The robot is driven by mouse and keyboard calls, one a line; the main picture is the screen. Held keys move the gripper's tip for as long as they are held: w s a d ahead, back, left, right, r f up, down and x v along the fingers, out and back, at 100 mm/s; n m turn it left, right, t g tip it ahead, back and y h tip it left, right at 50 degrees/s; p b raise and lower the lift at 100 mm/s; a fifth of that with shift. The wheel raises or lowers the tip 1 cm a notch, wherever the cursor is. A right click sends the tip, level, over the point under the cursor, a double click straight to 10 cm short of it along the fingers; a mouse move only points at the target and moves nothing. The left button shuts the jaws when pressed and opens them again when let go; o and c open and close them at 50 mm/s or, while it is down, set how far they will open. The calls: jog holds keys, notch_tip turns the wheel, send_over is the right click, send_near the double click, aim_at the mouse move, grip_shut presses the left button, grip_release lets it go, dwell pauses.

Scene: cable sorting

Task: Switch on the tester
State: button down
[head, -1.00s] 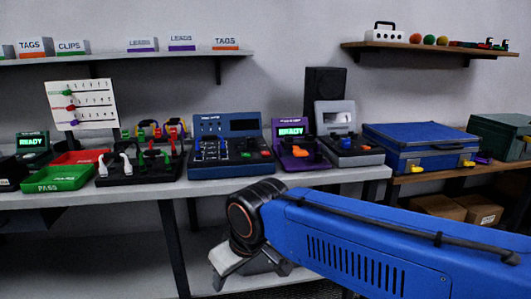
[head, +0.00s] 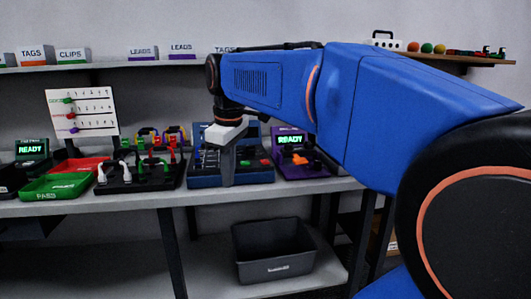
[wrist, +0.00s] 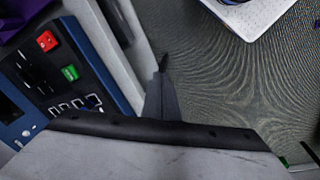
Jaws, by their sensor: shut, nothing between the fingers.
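The blue tester console (head: 205,182) stands on the bench, left of the purple unit. My arm hides much of its upper part and screen. A red button (head: 264,162) and a green button (head: 246,163) show on its right side; the wrist view also shows the red button (wrist: 46,41) and green button (wrist: 70,72), beside a row of sockets. My gripper (head: 228,183) points down in front of the console, shut and empty. In the wrist view its fingertips (wrist: 162,62) are apart from the buttons, over the floor past the bench edge.
The purple unit (head: 305,171) with a lit READY screen is close on the right. A black lead rack (head: 140,183), green tray (head: 55,187) and red tray (head: 82,166) stand left. A dark bin (head: 275,250) sits on the shelf below.

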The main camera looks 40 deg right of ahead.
jog(key=w+d+r+n+g, duration=0.25)
jog(key=w+d+r, duration=0.35)
jog(key=d+r, duration=0.35)
notch_tip(320, 180, up, 4)
jog(key=n+y, duration=0.1)
jog(key=n, duration=0.3)
send_over(265, 161)
jog(key=w, duration=0.1)
jog(key=shift+d+m+g, duration=0.25)
jog(key=shift+d+g, duration=0.1)
jog(key=shift+d, duration=0.05)
jog(key=f, duration=0.4)
jog(key=s+f, duration=0.1)
jog(key=f, duration=0.4)
jog(key=a+f, duration=0.1)
jog(key=f, duration=0.4)
jog(key=shift+s, duration=0.2)
jog(key=shift+s, duration=0.1)
jog(key=shift+w, duration=0.2)
